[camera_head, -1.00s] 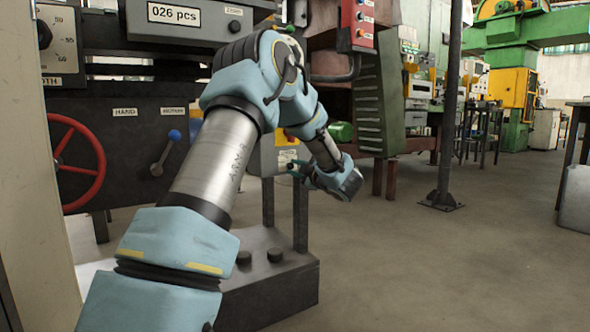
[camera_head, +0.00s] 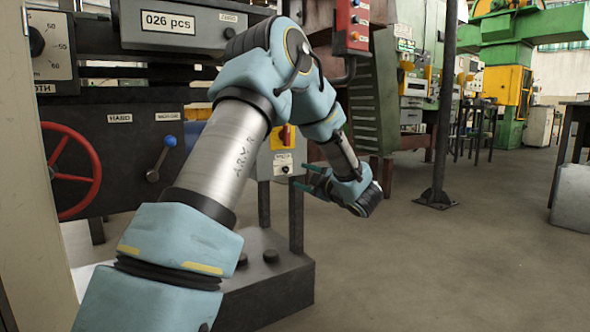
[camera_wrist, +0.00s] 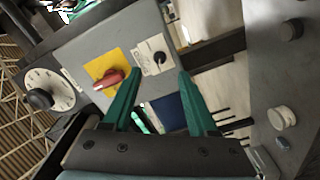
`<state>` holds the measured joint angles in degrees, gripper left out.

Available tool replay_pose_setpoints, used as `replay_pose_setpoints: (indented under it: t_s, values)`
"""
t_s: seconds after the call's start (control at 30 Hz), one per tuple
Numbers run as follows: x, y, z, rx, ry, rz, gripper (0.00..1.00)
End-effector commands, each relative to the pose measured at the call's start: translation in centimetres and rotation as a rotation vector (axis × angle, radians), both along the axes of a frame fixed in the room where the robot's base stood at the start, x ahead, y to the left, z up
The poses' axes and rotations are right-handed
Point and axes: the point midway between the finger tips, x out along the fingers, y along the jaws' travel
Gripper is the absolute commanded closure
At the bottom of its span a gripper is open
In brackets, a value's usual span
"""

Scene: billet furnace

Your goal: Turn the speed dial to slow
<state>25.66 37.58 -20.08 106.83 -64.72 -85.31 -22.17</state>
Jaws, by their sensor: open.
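A grey control box (camera_head: 262,164) carries a small black knob on a white plate (camera_head: 284,168), below a red rotary switch (camera_head: 285,134) on yellow. The wrist view shows this knob (camera_wrist: 158,57) just beyond my fingertips, roughly between them, with the red switch (camera_wrist: 108,79) to its left. A larger black knob (camera_wrist: 40,99) on a white scale plate is at far left there. The lettering is too small to read, so I cannot tell which is the speed dial. My gripper (camera_head: 302,176) is open and empty, its teal fingers (camera_wrist: 159,76) pointing at the box, apparently not touching it.
A dark machine on the left has a red handwheel (camera_head: 72,170), a blue-tipped lever (camera_head: 163,157) and a numbered dial (camera_head: 37,42). A dark post (camera_head: 440,120) stands to the right.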

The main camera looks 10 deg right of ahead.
Motion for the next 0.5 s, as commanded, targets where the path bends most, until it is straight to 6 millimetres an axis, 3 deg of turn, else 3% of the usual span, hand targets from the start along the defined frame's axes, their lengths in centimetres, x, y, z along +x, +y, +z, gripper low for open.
replay_pose_setpoints:
  t_s: [0.2,0.5]
  values:
    - [-2.6,-1.2,0.1,0.001,0.001,-0.001,0.41]
    - [-3.2,-1.5,0.0,0.000,0.000,0.000,0.41]
